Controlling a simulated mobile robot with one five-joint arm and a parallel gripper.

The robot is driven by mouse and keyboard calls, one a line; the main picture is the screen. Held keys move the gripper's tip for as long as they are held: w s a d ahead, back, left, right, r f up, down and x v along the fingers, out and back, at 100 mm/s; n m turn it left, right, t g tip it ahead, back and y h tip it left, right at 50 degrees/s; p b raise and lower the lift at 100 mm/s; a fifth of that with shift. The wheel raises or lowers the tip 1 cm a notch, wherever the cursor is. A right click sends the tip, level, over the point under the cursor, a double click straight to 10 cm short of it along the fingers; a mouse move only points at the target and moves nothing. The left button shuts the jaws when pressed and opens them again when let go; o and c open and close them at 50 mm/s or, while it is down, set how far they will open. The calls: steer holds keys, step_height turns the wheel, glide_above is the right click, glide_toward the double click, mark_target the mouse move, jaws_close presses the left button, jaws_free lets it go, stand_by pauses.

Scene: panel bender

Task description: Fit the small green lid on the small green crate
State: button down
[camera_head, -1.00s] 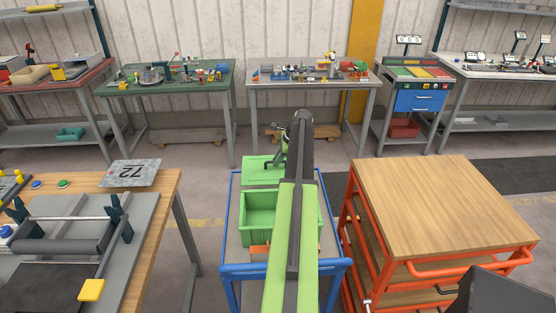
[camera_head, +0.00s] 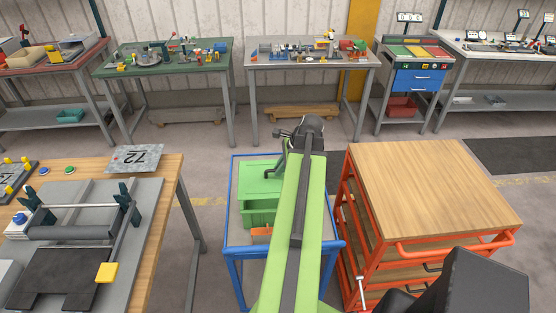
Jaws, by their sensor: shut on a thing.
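The small green lid (camera_head: 260,185) is a flat light green plate over the opening of the small green crate (camera_head: 258,213). The crate stands on the blue-framed cart, and its front wall shows below the lid's near edge. My gripper (camera_head: 273,172) is at the lid's far right part, shut on the lid. My green arm hides the right side of the crate and lid.
The blue cart (camera_head: 232,243) also carries an orange piece (camera_head: 261,232) in front of the crate. An orange-framed trolley with a bare wooden top (camera_head: 425,190) stands close on the right. A wooden workbench (camera_head: 168,180) with a roller device is on the left.

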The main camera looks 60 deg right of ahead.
mark_target(282, 178)
steer(key=shift+f+b, duration=3.25)
steer(key=shift+f, duration=0.05)
steer(key=shift+f, duration=0.2)
steer(key=c, duration=1.4)
jaws_free()
steer(key=p+v, duration=1.5)
steer(key=v, duration=0.2)
steer(key=shift+d+r, duration=0.15)
steer(key=shift+r, duration=0.05)
